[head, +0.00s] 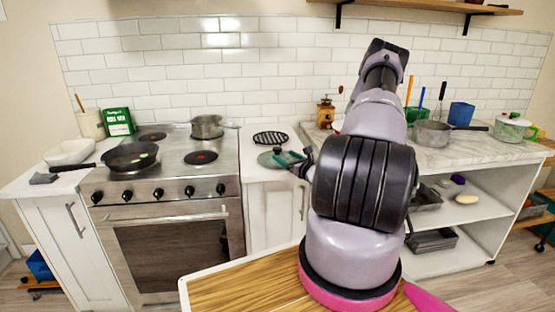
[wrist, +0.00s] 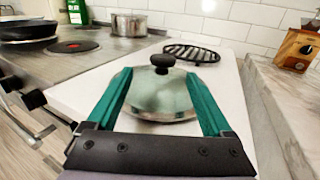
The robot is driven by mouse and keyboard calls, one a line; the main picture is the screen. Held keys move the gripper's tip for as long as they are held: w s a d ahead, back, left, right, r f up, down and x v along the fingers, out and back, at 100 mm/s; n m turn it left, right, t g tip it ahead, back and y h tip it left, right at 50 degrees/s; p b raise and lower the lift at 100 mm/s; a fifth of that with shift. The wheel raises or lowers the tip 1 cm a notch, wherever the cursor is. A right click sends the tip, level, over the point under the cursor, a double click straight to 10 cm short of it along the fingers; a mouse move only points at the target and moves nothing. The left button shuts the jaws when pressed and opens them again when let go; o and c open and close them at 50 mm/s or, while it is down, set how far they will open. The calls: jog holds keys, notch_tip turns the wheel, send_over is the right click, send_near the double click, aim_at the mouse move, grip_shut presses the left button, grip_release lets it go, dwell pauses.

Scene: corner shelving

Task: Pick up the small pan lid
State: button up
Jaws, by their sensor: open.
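The small pan lid (wrist: 160,98) is a round, glassy lid with a black knob (wrist: 162,62). It lies on the white counter just right of the stove. In the head view the lid (head: 268,160) is partly covered by my gripper (head: 291,158). In the wrist view my gripper (wrist: 160,85) is open, with one teal finger to the left of the lid and one to the right. The knob lies between the fingers, toward their tips. I cannot tell whether the fingers touch the lid.
A black trivet (head: 270,138) lies behind the lid. The stove (head: 175,178) holds a frying pan (head: 130,157) and a steel pot (head: 207,126). A higher marble counter (wrist: 290,110) borders the right side, with a coffee grinder (wrist: 298,46) on it.

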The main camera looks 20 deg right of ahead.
aim_at(280, 151)
jog(key=w, duration=0.5)
jog(key=shift+w+a+r, duration=0.1)
jog(key=shift+a+r, duration=0.1)
jog(key=shift+r, duration=0.05)
grip_shut()
